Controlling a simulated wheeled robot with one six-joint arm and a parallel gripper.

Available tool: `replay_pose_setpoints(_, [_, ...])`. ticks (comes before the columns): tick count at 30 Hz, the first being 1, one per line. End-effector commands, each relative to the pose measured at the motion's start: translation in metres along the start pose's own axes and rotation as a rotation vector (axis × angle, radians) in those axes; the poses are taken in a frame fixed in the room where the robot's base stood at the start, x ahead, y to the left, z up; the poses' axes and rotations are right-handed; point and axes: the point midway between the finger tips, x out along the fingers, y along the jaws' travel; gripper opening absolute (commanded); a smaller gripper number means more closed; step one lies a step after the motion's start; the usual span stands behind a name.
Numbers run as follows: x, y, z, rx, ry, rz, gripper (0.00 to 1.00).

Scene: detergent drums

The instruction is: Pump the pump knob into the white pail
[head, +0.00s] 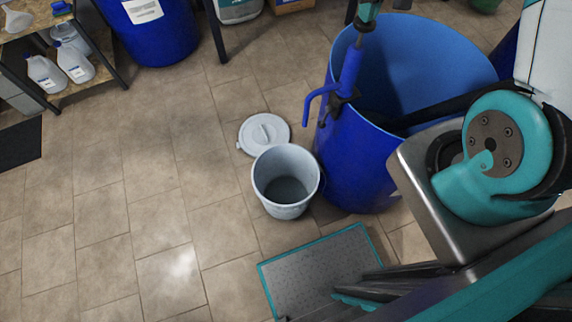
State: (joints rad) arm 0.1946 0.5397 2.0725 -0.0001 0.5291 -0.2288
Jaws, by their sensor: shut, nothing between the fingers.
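The white pail (286,183) stands open on the floor, and its inside looks empty. A blue pump (349,72) is fixed at the near-left rim of the large open blue drum (352,165). Its curved spout (309,101) points left and down, above and behind the pail in this view.
The pail's round lid (263,133) lies on the floor behind it. A teal-edged grey plate (318,270) is at the bottom. A second blue drum (150,35) and a shelf with white jugs (73,62) stand at upper left. The tiled floor at left is clear.

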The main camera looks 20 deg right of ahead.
Motion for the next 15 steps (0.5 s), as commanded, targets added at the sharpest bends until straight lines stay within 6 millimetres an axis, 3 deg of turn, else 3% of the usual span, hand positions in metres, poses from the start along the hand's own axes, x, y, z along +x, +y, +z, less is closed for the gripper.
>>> replay_pose_setpoints(15, [-0.054,0.000,0.001,0.000,-0.002,0.000,0.00])
